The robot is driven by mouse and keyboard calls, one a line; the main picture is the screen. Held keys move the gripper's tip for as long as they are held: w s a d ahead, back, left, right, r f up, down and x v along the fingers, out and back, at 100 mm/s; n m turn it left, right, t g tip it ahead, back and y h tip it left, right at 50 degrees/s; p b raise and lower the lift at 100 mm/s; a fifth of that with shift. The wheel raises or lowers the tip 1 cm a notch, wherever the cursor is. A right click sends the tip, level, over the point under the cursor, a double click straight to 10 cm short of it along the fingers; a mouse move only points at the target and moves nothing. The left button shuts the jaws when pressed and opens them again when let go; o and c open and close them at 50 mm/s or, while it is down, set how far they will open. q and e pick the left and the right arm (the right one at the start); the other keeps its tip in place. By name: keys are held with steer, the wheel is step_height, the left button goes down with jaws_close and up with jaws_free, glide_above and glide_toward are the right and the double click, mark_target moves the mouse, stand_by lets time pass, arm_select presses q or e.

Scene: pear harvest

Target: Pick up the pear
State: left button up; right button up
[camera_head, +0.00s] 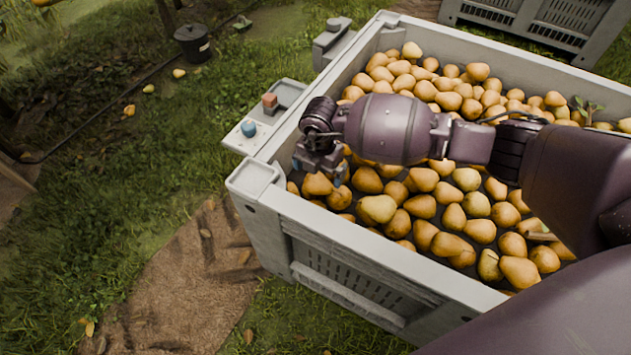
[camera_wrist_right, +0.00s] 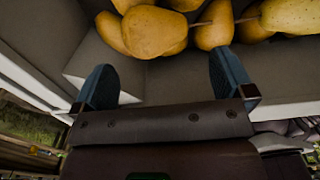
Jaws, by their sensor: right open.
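Many orange-yellow pears (camera_head: 425,207) fill a large grey crate (camera_head: 273,210). My right arm reaches in from the right over the crate. My right gripper (camera_head: 325,178) is at the crate's left corner, above or beside the nearest pears. In the right wrist view my right gripper (camera_wrist_right: 165,85) is open, its two blue-grey fingers apart with nothing between them. Several pears (camera_wrist_right: 153,31) lie just beyond the fingertips, close to the crate's inner wall (camera_wrist_right: 185,85). I cannot tell which single pear is meant. My left gripper is not in view.
A side shelf (camera_head: 252,138) with a blue and a reddish item is fixed at the crate's left edge. A second grey crate (camera_head: 545,22) stands at the top right. A black bucket (camera_head: 194,45) and a few fallen pears (camera_head: 179,73) are on the grass.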

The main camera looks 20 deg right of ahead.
mark_target(318, 179)
steer(key=shift+f, duration=0.95)
steer(key=shift+f+b, duration=0.2)
steer(key=shift+b, duration=0.1)
steer(key=shift+f, duration=0.35)
step_height(318, 179, down, 4)
steer(key=shift+w+f+b, duration=0.1)
steer(key=shift+w+b, duration=0.05)
steer(key=shift+b, duration=1.1)
steer(key=shift+w+r, duration=0.15)
steer(key=shift+r, duration=0.1)
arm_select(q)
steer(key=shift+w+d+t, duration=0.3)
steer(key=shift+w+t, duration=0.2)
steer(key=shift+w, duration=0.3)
arm_select(e)
steer(key=c, duration=0.9)
